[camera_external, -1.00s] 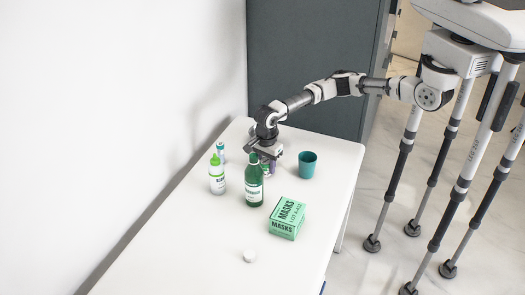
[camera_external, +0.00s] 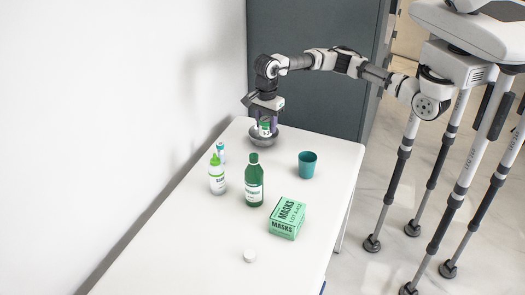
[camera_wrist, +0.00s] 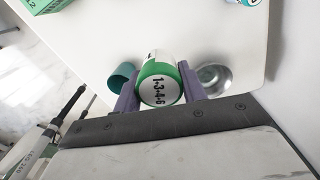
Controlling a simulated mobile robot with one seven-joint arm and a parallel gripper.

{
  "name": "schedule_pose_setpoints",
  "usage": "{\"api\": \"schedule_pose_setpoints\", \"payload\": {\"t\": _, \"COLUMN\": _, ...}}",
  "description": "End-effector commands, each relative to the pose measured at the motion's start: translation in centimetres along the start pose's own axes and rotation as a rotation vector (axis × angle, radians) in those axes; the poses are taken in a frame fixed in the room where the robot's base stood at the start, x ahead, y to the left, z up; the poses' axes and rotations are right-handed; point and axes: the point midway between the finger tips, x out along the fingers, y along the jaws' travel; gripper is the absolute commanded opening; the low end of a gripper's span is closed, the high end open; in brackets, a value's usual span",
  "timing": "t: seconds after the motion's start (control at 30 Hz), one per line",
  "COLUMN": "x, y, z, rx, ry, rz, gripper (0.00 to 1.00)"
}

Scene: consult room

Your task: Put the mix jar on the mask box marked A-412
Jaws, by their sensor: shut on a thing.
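My gripper (camera_external: 264,116) is shut on the mix jar (camera_external: 265,129), a small white jar with green bands. It holds the jar raised above the far end of the table. In the wrist view the jar (camera_wrist: 158,90) sits between the two purple fingers of my gripper (camera_wrist: 158,86), its numbered end facing the camera. The green mask box (camera_external: 287,218) stands on the table nearer the external camera, with its lot marking on top too small to read surely. A corner of a green box (camera_wrist: 40,5) shows in the wrist view. The top of the mask box is bare.
A grey metal bowl (camera_external: 264,140) is behind and below the jar. A teal cup (camera_external: 308,165), a dark green bottle (camera_external: 253,185), a white bottle with a green cap (camera_external: 217,176), a small bottle (camera_external: 221,152) and a white round item (camera_external: 249,256) stand on the white table (camera_external: 190,255).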

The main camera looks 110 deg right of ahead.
Motion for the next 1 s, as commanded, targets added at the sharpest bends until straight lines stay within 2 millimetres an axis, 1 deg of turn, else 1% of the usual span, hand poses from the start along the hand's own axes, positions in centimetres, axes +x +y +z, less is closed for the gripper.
{"api": "schedule_pose_setpoints", "payload": {"t": 0.03, "x": -0.6, "y": 0.0, "z": 0.0, "rx": 0.0, "ry": -0.001, "rz": -0.003, "gripper": 0.19}}
{"api": "schedule_pose_setpoints", "payload": {"t": 0.1, "x": -1.2, "y": 0.0, "z": 0.1, "rx": -0.001, "ry": -0.002, "rz": -0.001, "gripper": 0.19}}
{"api": "schedule_pose_setpoints", "payload": {"t": 0.27, "x": -1.9, "y": 0.1, "z": 0.1, "rx": -0.008, "ry": 0.0, "rz": -0.001, "gripper": 0.19}}
{"api": "schedule_pose_setpoints", "payload": {"t": 0.37, "x": -2.2, "y": 0.7, "z": 1.1, "rx": -0.068, "ry": 0.0, "rz": -0.002, "gripper": 0.19}}
{"api": "schedule_pose_setpoints", "payload": {"t": 0.47, "x": -3.0, "y": 2.2, "z": 3.1, "rx": -0.214, "ry": 0.001, "rz": -0.003, "gripper": 0.19}}
{"api": "schedule_pose_setpoints", "payload": {"t": 0.57, "x": -4.1, "y": 4.8, "z": 6.0, "rx": -0.441, "ry": 0.003, "rz": -0.005, "gripper": 0.19}}
{"api": "schedule_pose_setpoints", "payload": {"t": 0.6, "x": -4.6, "y": 6.0, "z": 7.3, "rx": -0.546, "ry": 0.003, "rz": -0.004, "gripper": 0.19}}
{"api": "schedule_pose_setpoints", "payload": {"t": 0.67, "x": -5.4, "y": 8.0, "z": 9.2, "rx": -0.705, "ry": 0.004, "rz": -0.004, "gripper": 0.19}}
{"api": "schedule_pose_setpoints", "payload": {"t": 0.7, "x": -5.9, "y": 9.3, "z": 10.3, "rx": -0.809, "ry": 0.005, "rz": -0.004, "gripper": 0.19}}
{"api": "schedule_pose_setpoints", "payload": {"t": 0.77, "x": -6.7, "y": 11.3, "z": 11.9, "rx": -0.958, "ry": 0.005, "rz": -0.004, "gripper": 0.19}}
{"api": "schedule_pose_setpoints", "payload": {"t": 0.8, "x": -7.1, "y": 12.6, "z": 12.8, "rx": -1.052, "ry": 0.004, "rz": -0.003, "gripper": 0.19}}
{"api": "schedule_pose_setpoints", "payload": {"t": 0.9, "x": -8.2, "y": 15.6, "z": 14.7, "rx": -1.257, "ry": 0.003, "rz": -0.003, "gripper": 0.19}}
{"api": "schedule_pose_setpoints", "payload": {"t": 1.0, "x": -8.9, "y": 17.8, "z": 15.9, "rx": -1.409, "ry": 0.001, "rz": -0.002, "gripper": 0.19}}
